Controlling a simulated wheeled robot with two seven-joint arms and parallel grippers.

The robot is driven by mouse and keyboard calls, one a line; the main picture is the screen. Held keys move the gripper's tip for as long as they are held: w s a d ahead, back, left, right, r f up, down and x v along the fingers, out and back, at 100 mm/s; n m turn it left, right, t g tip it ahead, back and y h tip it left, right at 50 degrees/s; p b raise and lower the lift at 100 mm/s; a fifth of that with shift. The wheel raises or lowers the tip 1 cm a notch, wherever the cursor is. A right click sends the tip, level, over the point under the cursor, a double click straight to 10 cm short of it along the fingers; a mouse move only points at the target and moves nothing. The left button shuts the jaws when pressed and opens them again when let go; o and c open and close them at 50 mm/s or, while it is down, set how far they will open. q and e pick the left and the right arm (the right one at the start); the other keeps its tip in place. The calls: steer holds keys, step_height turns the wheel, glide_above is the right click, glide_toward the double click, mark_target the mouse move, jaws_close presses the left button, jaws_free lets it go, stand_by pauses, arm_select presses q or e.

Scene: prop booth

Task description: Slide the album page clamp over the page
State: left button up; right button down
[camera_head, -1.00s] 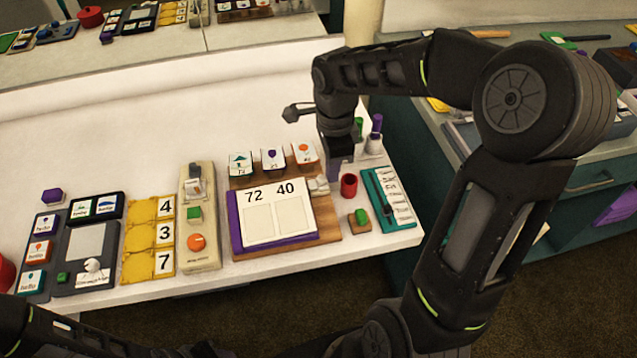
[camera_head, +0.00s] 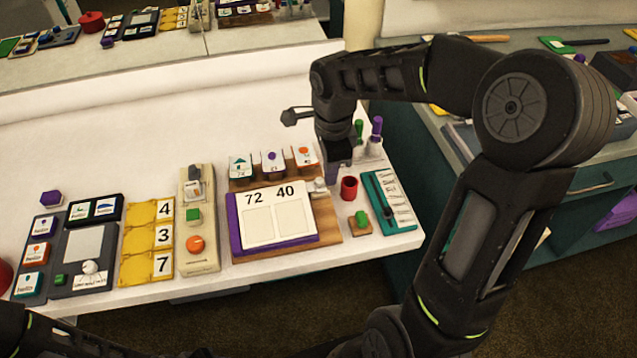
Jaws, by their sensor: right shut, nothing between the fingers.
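The album (camera_head: 235,228) has a purple cover and lies open on a wooden board (camera_head: 328,226). Its white page (camera_head: 272,217) shows the numbers 72 and 40 and two pale blank panels. A small light-grey piece (camera_head: 320,188), seemingly the page clamp, sits at the page's upper right corner. My right gripper (camera_head: 335,172) points down just above and right of this piece, shut and empty. Its fingertips are small and partly merge with the piece, so I cannot tell whether they touch. My left arm shows only at the bottom left; its gripper is out of view.
Three picture cards (camera_head: 271,161) stand behind the album. A red cup (camera_head: 349,187), a green stamp-like block (camera_head: 362,219) and a teal tray (camera_head: 378,203) are on the right. A beige switch panel (camera_head: 198,240) stands left.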

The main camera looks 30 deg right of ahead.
steer(key=shift+s+a+f, duration=0.2)
steer(key=shift+a+f, duration=0.45)
steer(key=shift+f, duration=0.15)
steer(key=shift+r, duration=0.2)
steer(key=shift+w+d+r+p, duration=0.1)
steer(key=shift+w+r+p, duration=0.05)
steer(key=shift+r+p, duration=0.3)
steer(key=shift+w+d+r+p, duration=0.1)
steer(key=shift+r+p, duration=0.2)
steer(key=shift+r, duration=0.25)
steer(key=shift+r+p, duration=1.3)
steer(key=shift+r, duration=0.75)
